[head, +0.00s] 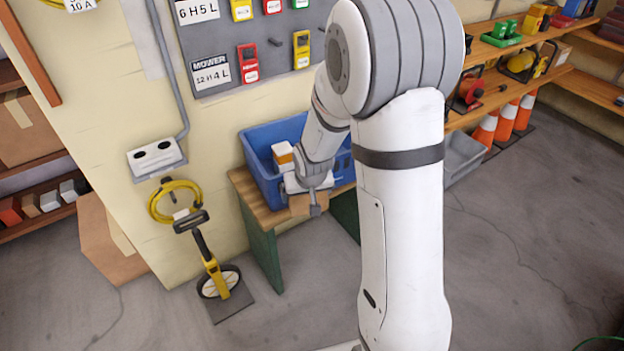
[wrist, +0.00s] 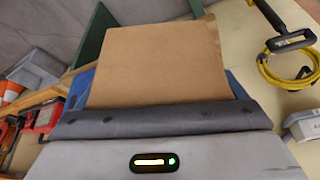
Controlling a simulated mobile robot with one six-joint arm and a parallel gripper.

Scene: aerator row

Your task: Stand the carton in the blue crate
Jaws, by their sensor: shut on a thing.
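The carton is a plain brown box that fills the middle of the wrist view (wrist: 155,65). The blue crate (head: 262,140) stands on the wooden bench against the wall, partly hidden by my arm. Carton and gripper appear at the crate's front side. Blue crate edges (wrist: 80,90) show behind the carton. I cannot tell whether they touch.
The bench (head: 247,193) has green legs. A measuring wheel (head: 216,278) and yellow hose (head: 163,201) are to the left. A grey bin (head: 462,156) and cones (head: 506,122) are to the right.

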